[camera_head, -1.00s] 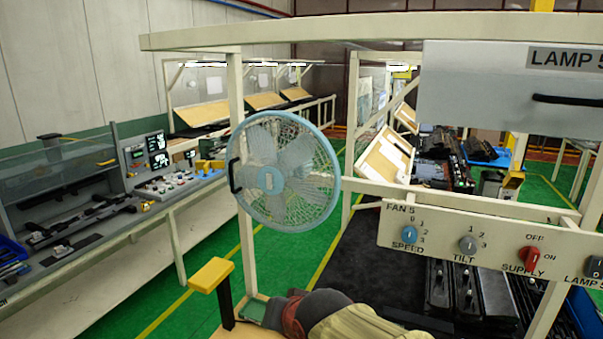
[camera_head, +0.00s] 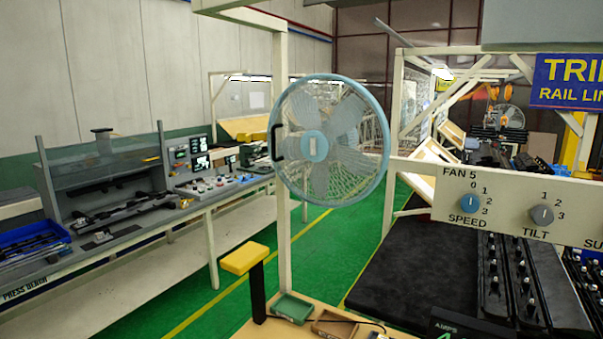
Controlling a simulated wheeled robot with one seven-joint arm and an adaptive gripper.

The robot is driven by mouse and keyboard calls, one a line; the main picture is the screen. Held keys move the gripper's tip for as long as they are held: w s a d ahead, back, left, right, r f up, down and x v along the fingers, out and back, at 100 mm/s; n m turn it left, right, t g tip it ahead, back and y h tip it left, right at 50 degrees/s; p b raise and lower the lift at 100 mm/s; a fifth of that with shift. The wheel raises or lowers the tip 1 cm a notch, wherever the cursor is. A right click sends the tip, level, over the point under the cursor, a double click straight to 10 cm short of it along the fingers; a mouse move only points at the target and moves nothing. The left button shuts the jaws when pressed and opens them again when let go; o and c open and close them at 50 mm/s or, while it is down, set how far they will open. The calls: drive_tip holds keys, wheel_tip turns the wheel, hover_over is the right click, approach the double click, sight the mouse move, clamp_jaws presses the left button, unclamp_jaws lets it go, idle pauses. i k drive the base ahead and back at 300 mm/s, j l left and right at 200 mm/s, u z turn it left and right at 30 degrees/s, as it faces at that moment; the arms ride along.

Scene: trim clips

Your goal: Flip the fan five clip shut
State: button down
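The fan five (camera_head: 330,140) is a round pale-blue wire-cage fan on a cream upright post, left of the panel marked FAN 5. A black handle-like loop (camera_head: 277,142) sticks out from the left side of its rim. I cannot make out a clip on it or tell whether one is open or shut. The FAN 5 panel (camera_head: 505,188) carries a blue SPEED knob (camera_head: 471,203) and a grey TILT knob (camera_head: 541,214). The SPEED knob's exact setting is hard to read. My gripper is not in view.
A yellow-topped post (camera_head: 245,259) stands at the front of a low bench with a green tray (camera_head: 292,307) and a brown tray (camera_head: 335,325). A grey press bench (camera_head: 110,238) runs along the left. Green floor (camera_head: 330,245) lies open between the benches.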

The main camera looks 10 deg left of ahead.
sight(247, 137)
drive_tip(key=k+j+u, duration=0.1)
drive_tip(key=j, duration=0.5)
drive_tip(key=k+j, duration=0.1)
drive_tip(key=j, duration=0.55)
drive_tip(key=k+j+u, duration=0.15)
drive_tip(key=j, duration=0.45)
